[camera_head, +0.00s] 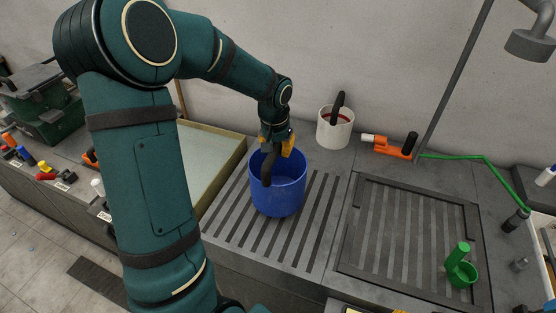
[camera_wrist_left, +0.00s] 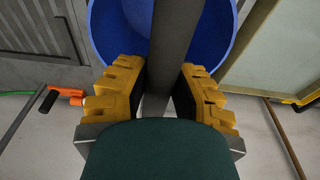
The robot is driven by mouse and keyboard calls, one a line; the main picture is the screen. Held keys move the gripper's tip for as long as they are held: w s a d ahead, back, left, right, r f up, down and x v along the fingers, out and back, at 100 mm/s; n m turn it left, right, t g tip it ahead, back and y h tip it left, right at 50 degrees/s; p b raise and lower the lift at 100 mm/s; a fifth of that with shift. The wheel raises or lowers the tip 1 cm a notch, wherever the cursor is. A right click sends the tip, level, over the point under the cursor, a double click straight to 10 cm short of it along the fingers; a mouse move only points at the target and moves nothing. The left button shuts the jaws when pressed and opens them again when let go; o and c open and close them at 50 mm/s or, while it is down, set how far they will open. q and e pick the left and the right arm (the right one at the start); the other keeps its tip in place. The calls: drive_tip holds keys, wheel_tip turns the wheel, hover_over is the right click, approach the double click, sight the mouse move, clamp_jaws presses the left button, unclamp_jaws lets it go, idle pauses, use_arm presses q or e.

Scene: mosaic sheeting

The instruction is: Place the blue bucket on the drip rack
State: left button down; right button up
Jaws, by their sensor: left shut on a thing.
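The blue bucket (camera_head: 282,197) is upright over the slatted drip rack (camera_head: 304,246) in the head view. Its base looks to be on or very close to the slats; I cannot tell if it touches. My left gripper (camera_head: 277,144) is above the bucket's back rim, shut on its dark handle (camera_head: 267,168). In the left wrist view, the yellow fingers of the left gripper (camera_wrist_left: 157,95) are either side of the handle (camera_wrist_left: 174,35), with the blue bucket (camera_wrist_left: 215,35) behind it. My right gripper is not in view.
A white bucket (camera_head: 335,128) stands behind the rack, beside an orange tool (camera_head: 394,147). A slatted, framed recess (camera_head: 405,230) lies to the right, with a green object (camera_head: 461,267) at its edge. A shallow pale trough (camera_head: 212,160) is at left.

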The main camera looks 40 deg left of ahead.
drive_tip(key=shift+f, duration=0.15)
use_arm(q)
wheel_tip(320, 180, down, 4)
drive_tip(key=shift+r, duration=0.25)
drive_tip(key=shift+f, duration=0.15)
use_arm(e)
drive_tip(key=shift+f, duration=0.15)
use_arm(q)
drive_tip(key=c, duration=0.9)
unclamp_jaws()
drive_tip(key=shift+o, duration=0.2)
